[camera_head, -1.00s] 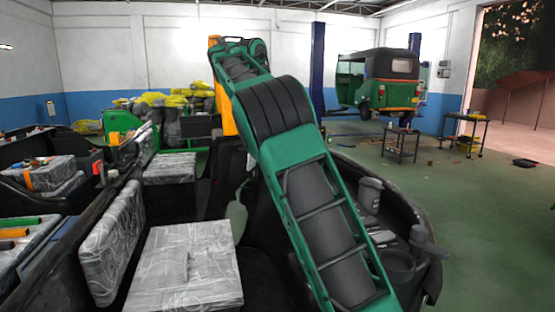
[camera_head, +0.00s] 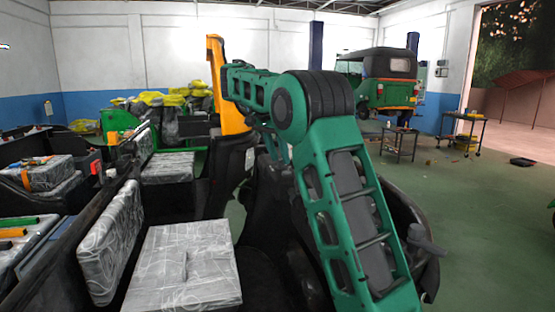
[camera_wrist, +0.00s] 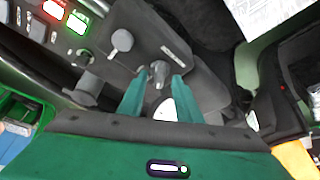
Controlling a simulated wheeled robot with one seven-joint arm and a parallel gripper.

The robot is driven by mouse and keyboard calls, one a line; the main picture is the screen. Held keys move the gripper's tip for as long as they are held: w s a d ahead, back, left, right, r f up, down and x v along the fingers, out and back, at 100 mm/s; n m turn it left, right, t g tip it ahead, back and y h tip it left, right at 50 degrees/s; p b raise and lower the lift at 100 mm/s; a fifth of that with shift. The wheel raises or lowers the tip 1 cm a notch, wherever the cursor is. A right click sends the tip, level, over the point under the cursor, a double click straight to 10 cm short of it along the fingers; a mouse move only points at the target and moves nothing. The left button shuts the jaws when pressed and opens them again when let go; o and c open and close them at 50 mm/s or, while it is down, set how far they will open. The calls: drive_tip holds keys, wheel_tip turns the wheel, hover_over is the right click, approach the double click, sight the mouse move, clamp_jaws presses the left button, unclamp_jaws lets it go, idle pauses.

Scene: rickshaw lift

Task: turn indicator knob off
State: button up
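In the wrist view, a small grey knob (camera_wrist: 159,72) sits on a dark dashboard panel (camera_wrist: 187,75), beside a small pale label. My gripper (camera_wrist: 160,84) has two green fingers spread apart, with their tips on either side of this knob. Whether the fingers touch it cannot be told. A round grey knob (camera_wrist: 122,40) stands up and left of it on the panel. I cannot read the labels to tell which knob is the indicator. In the head view, my green arm hides the gripper and the dashboard.
A lit red and green switch panel (camera_wrist: 66,15) is at the wrist view's upper left. A dark lever-like part (camera_wrist: 90,88) is left of the fingers. In the head view, wrapped seats (camera_head: 186,268) stand left of my arm.

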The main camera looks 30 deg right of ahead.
drive_tip(key=shift+d+f, duration=0.1)
drive_tip(key=shift+f, duration=0.2)
